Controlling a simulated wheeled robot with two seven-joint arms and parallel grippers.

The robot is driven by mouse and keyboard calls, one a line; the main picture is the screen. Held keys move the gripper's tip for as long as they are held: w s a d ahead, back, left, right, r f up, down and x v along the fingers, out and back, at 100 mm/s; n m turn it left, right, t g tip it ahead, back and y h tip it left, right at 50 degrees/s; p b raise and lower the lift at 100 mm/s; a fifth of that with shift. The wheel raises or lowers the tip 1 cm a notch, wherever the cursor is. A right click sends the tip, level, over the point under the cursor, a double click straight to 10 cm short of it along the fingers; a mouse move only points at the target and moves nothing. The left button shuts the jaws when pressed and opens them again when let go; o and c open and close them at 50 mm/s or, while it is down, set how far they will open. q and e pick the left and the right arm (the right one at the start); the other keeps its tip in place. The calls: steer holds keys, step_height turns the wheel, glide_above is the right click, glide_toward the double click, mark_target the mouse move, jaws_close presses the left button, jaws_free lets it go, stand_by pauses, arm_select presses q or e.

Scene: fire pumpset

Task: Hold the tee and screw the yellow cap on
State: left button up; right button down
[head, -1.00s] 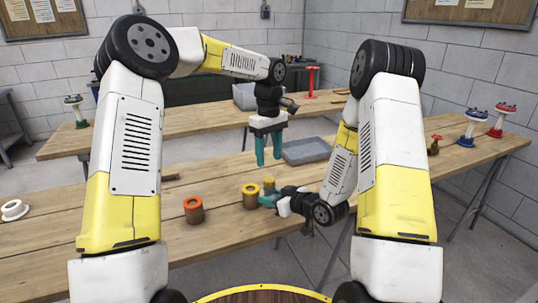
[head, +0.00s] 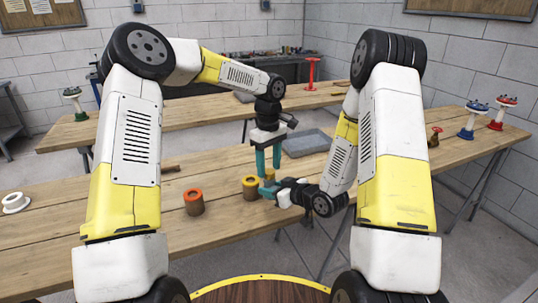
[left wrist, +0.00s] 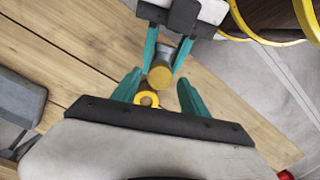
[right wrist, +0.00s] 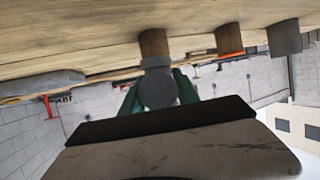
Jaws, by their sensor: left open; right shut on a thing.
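My right gripper (head: 277,190) is shut on the grey tee (left wrist: 165,53), coming in from the right above the table's front edge. The tee also shows as a round grey end in the right wrist view (right wrist: 158,90). A yellow-tan round cap (left wrist: 160,77) sits at the tee's upper end; how far it is threaded cannot be told. The cap shows small in the head view (head: 269,174). My left gripper (left wrist: 160,88) points down, open, with its fingers either side of the cap and a visible gap around it.
A brown stand with a yellow ring (head: 250,188) stands just left of the tee, and one with an orange ring (head: 193,201) farther left. A white flanged piece (head: 15,203) lies at far left. A grey tray (head: 306,142) lies behind my left gripper.

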arm_select(q)
steer(key=shift+f, duration=0.6)
